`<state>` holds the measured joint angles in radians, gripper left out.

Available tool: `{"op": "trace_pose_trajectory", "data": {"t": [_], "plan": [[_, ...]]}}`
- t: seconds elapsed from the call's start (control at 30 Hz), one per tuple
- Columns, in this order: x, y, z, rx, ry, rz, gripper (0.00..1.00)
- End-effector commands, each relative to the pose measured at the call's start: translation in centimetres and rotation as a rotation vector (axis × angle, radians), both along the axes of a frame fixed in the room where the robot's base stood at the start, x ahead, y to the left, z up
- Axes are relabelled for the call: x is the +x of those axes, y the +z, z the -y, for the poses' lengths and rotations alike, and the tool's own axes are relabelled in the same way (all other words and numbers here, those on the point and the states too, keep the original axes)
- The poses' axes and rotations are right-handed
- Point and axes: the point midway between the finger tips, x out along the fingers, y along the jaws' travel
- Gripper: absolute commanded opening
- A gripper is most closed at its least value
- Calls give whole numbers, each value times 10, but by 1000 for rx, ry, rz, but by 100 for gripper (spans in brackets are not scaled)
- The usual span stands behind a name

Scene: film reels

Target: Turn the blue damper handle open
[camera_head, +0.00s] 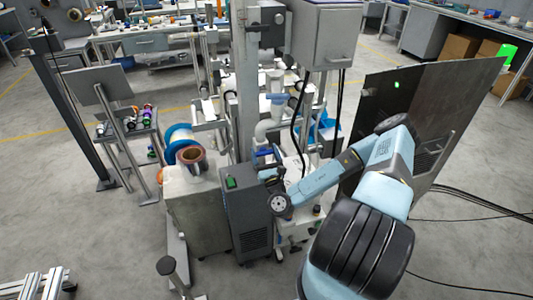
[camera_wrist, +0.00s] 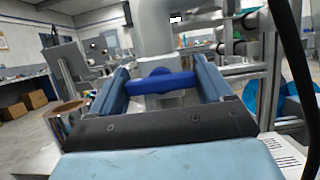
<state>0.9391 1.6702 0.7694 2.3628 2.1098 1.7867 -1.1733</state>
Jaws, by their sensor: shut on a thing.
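The blue damper handle (camera_wrist: 162,84) lies crosswise between the two fingers of my gripper (camera_wrist: 162,72) in the wrist view, at the foot of a pale grey pipe (camera_wrist: 165,32). The fingers are shut on the handle, one at each end. In the head view the handle is a small blue patch (camera_head: 263,152), partly hidden, below the white pipe (camera_head: 266,130). My gripper (camera_head: 268,168) is beside it, behind the dark grey unit, and its fingertips are hard to make out there.
A dark grey unit with a green switch (camera_head: 248,222) stands just left of my wrist. A blue-rimmed reel (camera_head: 180,135) and a copper-coloured cylinder (camera_head: 191,156) are further left. A dark upright panel (camera_head: 400,85) stands right of my arm. Black cables hang near the pipe.

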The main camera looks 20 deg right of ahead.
Motion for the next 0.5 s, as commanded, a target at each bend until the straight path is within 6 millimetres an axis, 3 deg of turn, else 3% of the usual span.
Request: {"op": "trace_pose_trajectory", "data": {"t": [0.17, 0.5], "plan": [[0, 0, 0, 0, 0, 0, 49], [0, 0, 1, 220, -2, 0, 48]]}}
